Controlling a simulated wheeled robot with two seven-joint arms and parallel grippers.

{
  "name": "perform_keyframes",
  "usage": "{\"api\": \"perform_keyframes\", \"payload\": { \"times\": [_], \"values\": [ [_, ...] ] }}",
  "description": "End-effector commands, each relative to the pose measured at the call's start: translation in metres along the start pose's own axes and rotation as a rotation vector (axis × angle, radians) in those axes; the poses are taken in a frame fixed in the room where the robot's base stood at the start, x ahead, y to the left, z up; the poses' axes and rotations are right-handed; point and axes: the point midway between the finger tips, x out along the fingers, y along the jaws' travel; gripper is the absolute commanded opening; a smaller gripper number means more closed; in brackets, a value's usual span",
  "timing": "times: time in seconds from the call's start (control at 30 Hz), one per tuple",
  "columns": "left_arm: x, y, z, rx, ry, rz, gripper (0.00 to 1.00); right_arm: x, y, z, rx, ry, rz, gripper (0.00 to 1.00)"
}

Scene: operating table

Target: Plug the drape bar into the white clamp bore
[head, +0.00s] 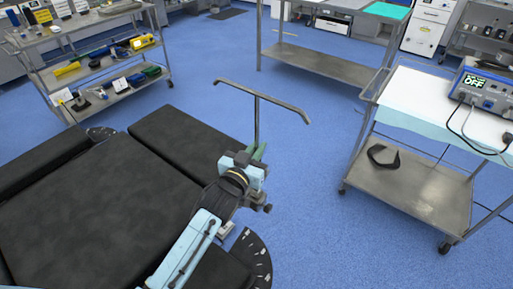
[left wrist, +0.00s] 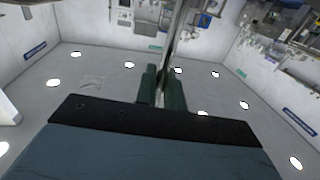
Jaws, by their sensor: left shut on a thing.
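The drape bar (head: 256,122) is a grey metal T with a thin upright post and a long crosspiece with bent ends. My left gripper (head: 259,152) is shut on the post, with the crosspiece above it. In the left wrist view the bar (left wrist: 174,40) rises between the green fingers (left wrist: 163,85). A small pale block (head: 227,229), apparently the white clamp, shows at the table's edge just below my left gripper. My gripper and wrist hide part of this area. The bore and the post's lower end cannot be made out. My right gripper is out of view.
The black-padded operating table (head: 90,215) fills the lower left. A dark fan-shaped plate (head: 254,258) sticks out at its edge. A cart (head: 425,190) with a blue device (head: 485,90) stands at right. A shelf trolley (head: 100,65) stands back left. Blue floor between is clear.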

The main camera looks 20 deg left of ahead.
Motion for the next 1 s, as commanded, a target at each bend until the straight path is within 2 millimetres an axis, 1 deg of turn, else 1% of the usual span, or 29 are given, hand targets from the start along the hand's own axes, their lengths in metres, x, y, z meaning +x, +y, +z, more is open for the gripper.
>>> {"api": "perform_keyframes", "payload": {
  "times": [0.03,0.17,0.2,0.37,0.73,0.87,1.0],
  "values": [
    [-0.001,0.000,0.004,-0.001,-0.005,-0.001,0.00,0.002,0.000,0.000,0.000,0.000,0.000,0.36],
    [-0.001,0.000,0.008,-0.001,-0.006,-0.001,0.00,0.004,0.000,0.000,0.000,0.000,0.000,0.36],
    [-0.001,0.000,0.007,0.000,-0.006,-0.001,0.15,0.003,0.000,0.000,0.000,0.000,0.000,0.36],
    [-0.001,0.000,0.006,0.000,-0.005,0.000,0.35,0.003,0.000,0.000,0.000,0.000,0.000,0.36],
    [-0.001,0.000,0.006,0.000,-0.005,-0.001,0.35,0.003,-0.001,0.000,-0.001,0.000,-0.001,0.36],
    [-0.019,0.000,0.007,0.000,-0.007,0.000,0.35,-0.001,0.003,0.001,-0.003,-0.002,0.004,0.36],
    [-0.049,0.000,0.006,0.000,-0.009,0.000,0.35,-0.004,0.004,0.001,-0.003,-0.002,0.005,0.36]
  ]
}}
